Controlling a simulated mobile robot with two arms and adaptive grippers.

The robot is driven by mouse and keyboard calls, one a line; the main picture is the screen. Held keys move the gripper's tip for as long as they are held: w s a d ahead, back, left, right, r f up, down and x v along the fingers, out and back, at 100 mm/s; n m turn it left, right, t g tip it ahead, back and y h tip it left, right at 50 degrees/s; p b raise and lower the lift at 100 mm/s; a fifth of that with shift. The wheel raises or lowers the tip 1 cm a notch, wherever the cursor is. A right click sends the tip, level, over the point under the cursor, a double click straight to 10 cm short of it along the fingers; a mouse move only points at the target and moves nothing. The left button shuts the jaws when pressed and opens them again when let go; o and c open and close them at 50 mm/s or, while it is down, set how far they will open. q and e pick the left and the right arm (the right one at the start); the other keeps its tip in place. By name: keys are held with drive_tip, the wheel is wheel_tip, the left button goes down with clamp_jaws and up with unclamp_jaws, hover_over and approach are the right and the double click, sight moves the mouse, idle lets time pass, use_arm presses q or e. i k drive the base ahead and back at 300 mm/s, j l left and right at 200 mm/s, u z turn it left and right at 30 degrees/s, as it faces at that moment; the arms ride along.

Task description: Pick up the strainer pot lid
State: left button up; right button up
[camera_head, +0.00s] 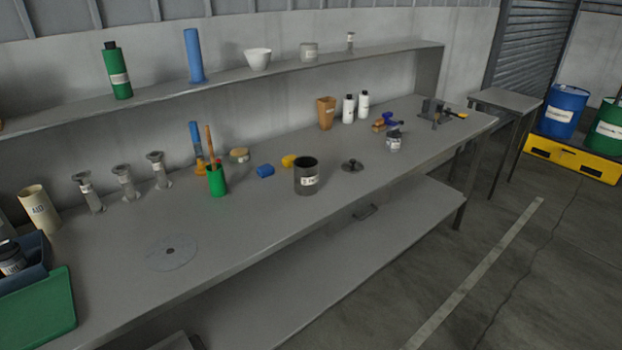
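A small dark round lid with a raised knob (352,166) lies on the grey workbench (250,250), right of a dark grey pot. It looks like the strainer pot lid. The dark pot (306,180) stands upright, has a white label and is open at the top. The lid and the pot are apart, with bare bench between them. Neither of my grippers shows in the head view.
A green cup with tools (217,183), a blue block (265,171) and a labelled grey can (394,143) stand nearby. A flat grey disc (172,253) lies front left. A raised shelf (290,71) runs along the back. The bench in front of the lid is clear.

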sight(352, 166)
drive_tip(key=i+l+u, duration=0.2)
drive_tip(key=i+l, duration=0.2)
drive_tip(key=i, duration=0.2)
drive_tip(key=i+l+u, duration=0.25)
drive_tip(key=i+l, duration=0.2)
drive_tip(key=i, duration=0.1)
